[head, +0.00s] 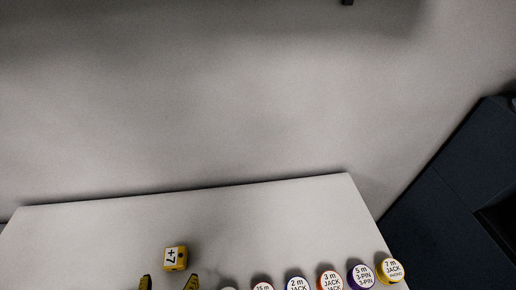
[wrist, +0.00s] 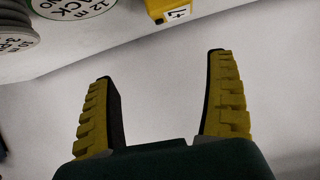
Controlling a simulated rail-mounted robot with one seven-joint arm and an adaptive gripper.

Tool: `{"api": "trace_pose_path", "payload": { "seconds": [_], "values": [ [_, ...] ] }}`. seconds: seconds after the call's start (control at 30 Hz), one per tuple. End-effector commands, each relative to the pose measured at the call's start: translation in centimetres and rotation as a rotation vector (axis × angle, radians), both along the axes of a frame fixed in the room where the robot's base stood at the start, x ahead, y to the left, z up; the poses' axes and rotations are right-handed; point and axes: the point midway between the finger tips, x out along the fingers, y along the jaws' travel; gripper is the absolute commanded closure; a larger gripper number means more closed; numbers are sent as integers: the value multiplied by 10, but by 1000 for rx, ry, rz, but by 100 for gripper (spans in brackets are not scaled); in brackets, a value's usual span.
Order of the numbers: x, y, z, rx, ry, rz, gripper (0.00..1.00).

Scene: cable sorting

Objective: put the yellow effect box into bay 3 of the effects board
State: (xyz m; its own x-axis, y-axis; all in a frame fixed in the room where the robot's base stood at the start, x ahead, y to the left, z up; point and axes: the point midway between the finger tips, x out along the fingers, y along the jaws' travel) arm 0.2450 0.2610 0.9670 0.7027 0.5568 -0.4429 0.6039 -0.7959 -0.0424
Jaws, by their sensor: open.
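The yellow effect box (head: 175,258), with a white label reading "+7", sits on the white table towards its left part in the head view. It also shows at the top edge of the wrist view (wrist: 166,10), partly cut off. My gripper (head: 169,281) shows at the bottom edge of the head view, just in front of the box. In the wrist view its two yellow ridged fingers (wrist: 160,65) are spread apart with nothing between them. The box is beyond the fingertips, apart from them. The effects board and bay 3 are not in view.
A row of round labelled cable reels runs along the right of the table, among them a red-rimmed one (head: 328,281), a purple one (head: 361,276) and a yellow one (head: 391,270). The table (head: 110,222) is bare behind the box. A dark cabinet (head: 450,190) stands at the right.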

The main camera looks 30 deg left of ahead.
Motion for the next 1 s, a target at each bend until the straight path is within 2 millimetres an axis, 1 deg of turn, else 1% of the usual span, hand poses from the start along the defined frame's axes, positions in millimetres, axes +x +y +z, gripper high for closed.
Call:
{"api": "trace_pose_path", "payload": {
  "seconds": [0.03, 0.07, 0.1, 0.17, 0.2, 0.27, 0.3, 0.37, 0.4, 0.43, 0.5, 0.6, 0.67, 0.73, 1.0],
  "values": [
    [27, -5, 22, 56, -16, -65, 13],
    [45, -10, 35, 86, -28, -102, 13],
    [69, -20, 55, 125, -51, -153, 13],
    [105, -41, 88, 183, -99, -227, 13],
    [128, -60, 111, 217, -141, -275, 13],
    [160, -95, 151, 260, -221, -346, 13],
    [178, -123, 178, 283, -284, -393, 13],
    [197, -170, 222, 303, -391, -461, 13],
    [204, -201, 251, 306, -467, -503, 13],
    [207, -223, 271, 302, -522, -530, 13],
    [205, -269, 312, 280, -639, -585, 13],
    [196, -310, 350, 239, -756, -632, 13],
    [192, -323, 362, 222, -794, -646, 6],
    [189, -328, 368, 213, -812, -651, 6],
    [189, -328, 368, 212, -811, -650, 6]
  ]
}}
